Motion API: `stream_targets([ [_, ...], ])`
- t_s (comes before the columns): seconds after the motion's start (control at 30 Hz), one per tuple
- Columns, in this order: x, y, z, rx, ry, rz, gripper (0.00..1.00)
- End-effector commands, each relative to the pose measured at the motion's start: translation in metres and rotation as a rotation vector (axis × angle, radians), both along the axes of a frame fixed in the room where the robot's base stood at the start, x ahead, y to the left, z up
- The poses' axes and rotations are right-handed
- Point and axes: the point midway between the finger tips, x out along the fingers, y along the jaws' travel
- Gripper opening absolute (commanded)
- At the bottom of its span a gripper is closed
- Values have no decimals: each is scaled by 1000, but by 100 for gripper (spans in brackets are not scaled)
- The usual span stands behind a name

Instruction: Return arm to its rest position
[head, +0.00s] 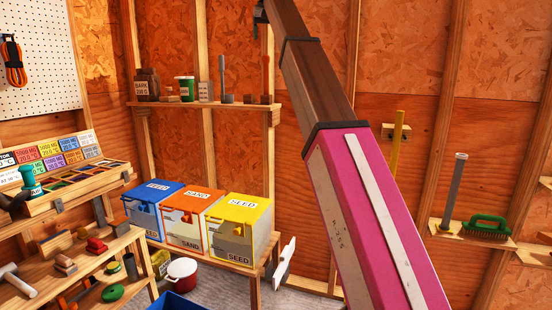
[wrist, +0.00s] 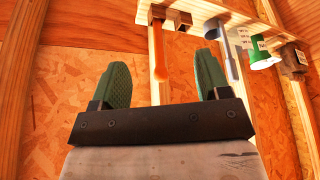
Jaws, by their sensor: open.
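My gripper (wrist: 163,82) shows in the wrist view with its two green fingers spread wide. It is open and nothing is held between them. An orange-brown upright tool (wrist: 160,62) shows beyond the gap, by the wall shelf; no contact is visible. In the head view my pink and brown arm (head: 375,220) reaches from the lower right up to the top edge. Its far end is mostly cut off there, so the fingers cannot be made out in that view.
A wall shelf (head: 200,105) holds jars, a green cup (head: 186,87) and upright tools. Blue, orange and yellow bins (head: 240,222) stand on a low bench. A workbench with tools is at left. A green brush (head: 487,227) sits on a right-hand ledge. A red pot (head: 182,271) is below.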

Motion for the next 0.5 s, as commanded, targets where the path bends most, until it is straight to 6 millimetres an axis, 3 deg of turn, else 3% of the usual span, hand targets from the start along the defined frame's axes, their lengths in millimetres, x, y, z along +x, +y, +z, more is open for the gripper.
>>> stream_targets([
  [0.27, 9, -5, -40, -5, 13, -5, 70],
  [0.5, 19, -14, -93, -9, 31, -12, 70],
])
